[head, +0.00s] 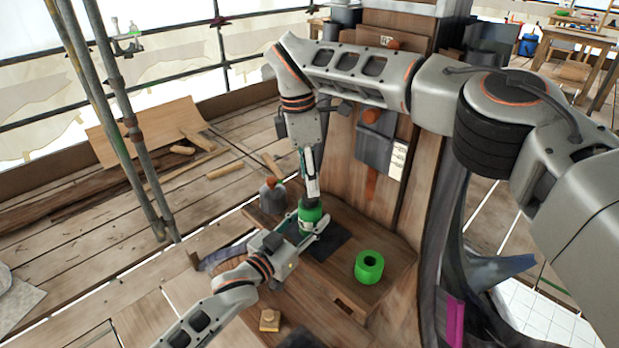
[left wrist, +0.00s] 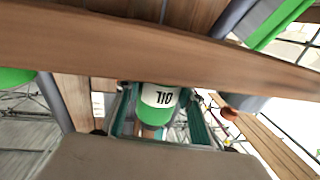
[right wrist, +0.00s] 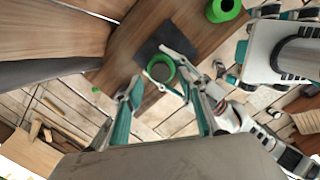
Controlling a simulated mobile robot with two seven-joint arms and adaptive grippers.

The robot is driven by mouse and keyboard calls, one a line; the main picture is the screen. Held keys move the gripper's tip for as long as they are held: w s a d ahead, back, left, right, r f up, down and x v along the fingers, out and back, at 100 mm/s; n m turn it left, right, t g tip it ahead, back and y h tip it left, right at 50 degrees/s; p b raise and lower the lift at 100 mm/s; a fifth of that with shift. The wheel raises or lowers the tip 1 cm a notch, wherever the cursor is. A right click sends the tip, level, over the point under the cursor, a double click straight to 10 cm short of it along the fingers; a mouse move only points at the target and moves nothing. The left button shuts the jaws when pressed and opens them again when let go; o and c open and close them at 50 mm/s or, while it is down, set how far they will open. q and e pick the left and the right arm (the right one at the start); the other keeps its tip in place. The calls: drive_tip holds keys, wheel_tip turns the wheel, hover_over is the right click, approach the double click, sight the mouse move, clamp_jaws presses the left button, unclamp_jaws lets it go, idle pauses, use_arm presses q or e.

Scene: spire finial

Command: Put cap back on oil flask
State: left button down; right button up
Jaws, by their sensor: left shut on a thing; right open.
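The oil flask (head: 310,217) is green with a dark top and stands upright above the wooden shelf. Its white label reading OIL shows in the left wrist view (left wrist: 158,97). My left gripper (head: 300,238) is shut around it from the side. My right gripper (head: 312,188) points down just over the flask's top, open, with its fingers apart in the right wrist view (right wrist: 163,95). There the flask (right wrist: 161,68) is seen from above, a dark round top inside a green rim. I cannot make out a separate cap; no object shows clearly between my right fingers.
A green ring-shaped object (head: 369,266) lies on the shelf (head: 385,245), right of the flask. A dark mat (head: 331,241) lies beside the flask. A grey container with an orange top (head: 271,196) stands behind left. A small block (head: 269,320) lies near the front. Metal poles (head: 135,130) stand left.

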drive_tip(key=n, duration=0.4)
drive_tip(key=r+n, duration=0.1)
drive_tip(key=n, duration=0.7)
drive_tip(key=shift+r+y, duration=0.3)
drive_tip(key=shift+y, duration=0.1)
drive_tip(key=n, duration=0.4)
drive_tip(key=r+n, duration=0.1)
drive_tip(key=n, duration=0.2)
drive_tip(key=shift+d, duration=0.1)
drive_tip(key=n, duration=0.5)
drive_tip(key=shift+r+n+y, duration=0.3)
drive_tip(key=shift+f, duration=4.05)
